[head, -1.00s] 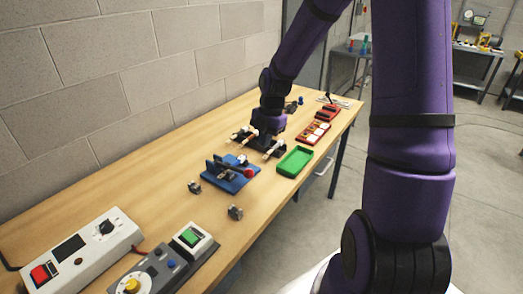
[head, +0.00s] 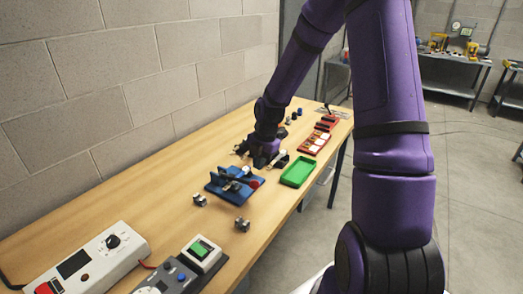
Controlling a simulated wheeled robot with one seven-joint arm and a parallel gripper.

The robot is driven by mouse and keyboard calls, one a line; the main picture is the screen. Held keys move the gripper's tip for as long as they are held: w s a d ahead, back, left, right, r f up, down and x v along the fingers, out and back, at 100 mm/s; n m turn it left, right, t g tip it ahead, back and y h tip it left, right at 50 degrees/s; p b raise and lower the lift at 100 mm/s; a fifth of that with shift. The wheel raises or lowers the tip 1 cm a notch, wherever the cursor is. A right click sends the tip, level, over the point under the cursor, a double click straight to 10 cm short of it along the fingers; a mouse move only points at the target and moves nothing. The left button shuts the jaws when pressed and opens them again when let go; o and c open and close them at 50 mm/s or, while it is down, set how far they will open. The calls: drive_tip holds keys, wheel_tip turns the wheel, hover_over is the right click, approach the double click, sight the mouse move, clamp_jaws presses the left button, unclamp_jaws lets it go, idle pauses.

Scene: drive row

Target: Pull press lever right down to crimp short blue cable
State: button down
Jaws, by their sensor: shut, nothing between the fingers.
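The blue press (head: 222,188) stands on the bench, with its dark lever ending in a red knob (head: 254,183). The lever lies low, roughly level, pointing right. My gripper (head: 262,164) is just behind the press, low over the bench, pointing down. It is shut and holds nothing. It looks close to the press, but I cannot tell whether it touches the lever. My wrist hides part of the bench there. The short blue cable cannot be made out.
A green tray (head: 298,171) and red trays (head: 314,143) lie right of my gripper. A black holder (head: 281,160) is beside it. Control boxes (head: 93,258) fill the near end. The left bench surface is clear.

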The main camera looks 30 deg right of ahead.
sight(256, 181)
drive_tip(key=shift+a+f, duration=0.2)
drive_tip(key=shift+f, duration=1.05)
drive_tip(key=shift+a+f, duration=0.2)
drive_tip(key=shift+f, duration=1)
drive_tip(key=shift+f, duration=0.1)
drive_tip(key=shift+s+d+f, duration=0.1)
drive_tip(key=shift+s+f, duration=0.1)
drive_tip(key=shift+f, duration=0.45)
drive_tip(key=shift+s+d+f, duration=0.1)
drive_tip(key=shift+s+f, duration=0.1)
drive_tip(key=shift+f, duration=0.4)
drive_tip(key=shift+s+a+f, duration=0.1)
drive_tip(key=shift+s+f, duration=0.1)
